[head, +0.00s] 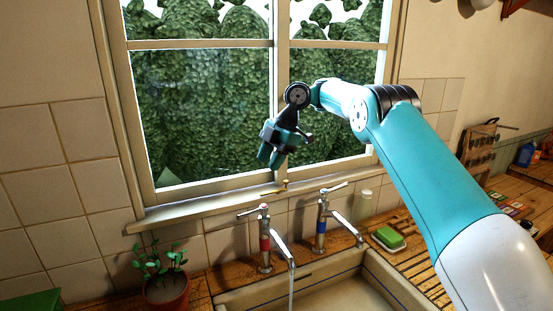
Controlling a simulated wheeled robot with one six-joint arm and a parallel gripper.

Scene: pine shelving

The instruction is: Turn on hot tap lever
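The hot tap (264,243), marked by a red band, stands at the back left of the sink (340,290). Its metal lever (252,210) points left. A thin pale stream, which looks like water, falls from its spout (284,249). The cold tap (321,222), with a blue band, stands to its right; its lever (336,187) points right. My gripper (269,159) hangs in front of the window, above the hot tap in the picture and apart from it. Its teal fingers point down. They look close together, and the gap between them is unclear.
A potted plant (166,290) stands left of the sink. A green sponge or soap (389,236) and a pale bottle (365,203) are right of the cold tap. The window sill (200,211) runs behind the taps. A blue bottle (525,153) stands at far right.

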